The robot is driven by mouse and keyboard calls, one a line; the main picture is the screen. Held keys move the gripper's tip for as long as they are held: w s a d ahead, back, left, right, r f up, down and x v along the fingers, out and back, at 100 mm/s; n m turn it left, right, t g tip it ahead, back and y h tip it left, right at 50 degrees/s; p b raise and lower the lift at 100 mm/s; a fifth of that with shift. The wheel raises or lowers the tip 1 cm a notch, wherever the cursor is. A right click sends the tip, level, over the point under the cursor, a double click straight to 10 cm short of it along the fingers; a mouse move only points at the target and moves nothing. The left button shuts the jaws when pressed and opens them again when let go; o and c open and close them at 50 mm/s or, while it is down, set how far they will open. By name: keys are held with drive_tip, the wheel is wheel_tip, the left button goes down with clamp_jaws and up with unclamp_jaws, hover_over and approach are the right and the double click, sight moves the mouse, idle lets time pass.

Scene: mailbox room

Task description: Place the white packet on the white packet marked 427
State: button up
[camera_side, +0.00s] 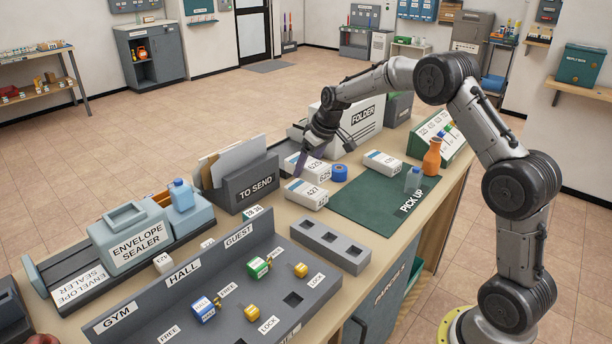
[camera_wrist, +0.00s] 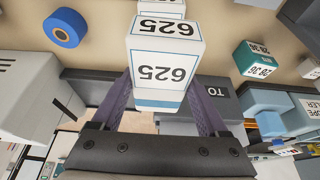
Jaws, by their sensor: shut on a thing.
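A white packet marked 625 (camera_side: 312,169) is between the fingers of my gripper (camera_side: 306,158), left of the blue tape roll (camera_side: 339,172). In the wrist view the same packet (camera_wrist: 163,70) fills the space between the dark purple fingers (camera_wrist: 160,92), which are shut on it. I cannot tell whether it is clear of the counter.
Another white packet (camera_side: 383,162) lies at the far edge of the green PICK UP mat (camera_side: 365,205), with bottles to its right. The grey TO SEND holder (camera_side: 250,190) stands left of the packets. The white FOLDER machine (camera_side: 350,124) stands behind. A grey empty-socket tray (camera_side: 331,243) is in front.

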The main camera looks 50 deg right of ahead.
sight(306, 189)
drive_tip(key=x, duration=0.3)
drive_tip(key=shift+s+d+f, duration=0.1)
drive_tip(key=shift+d+f, duration=0.05)
drive_tip(key=shift+f, duration=0.5)
drive_tip(key=shift+f, duration=0.45)
drive_tip(key=o, duration=1.4)
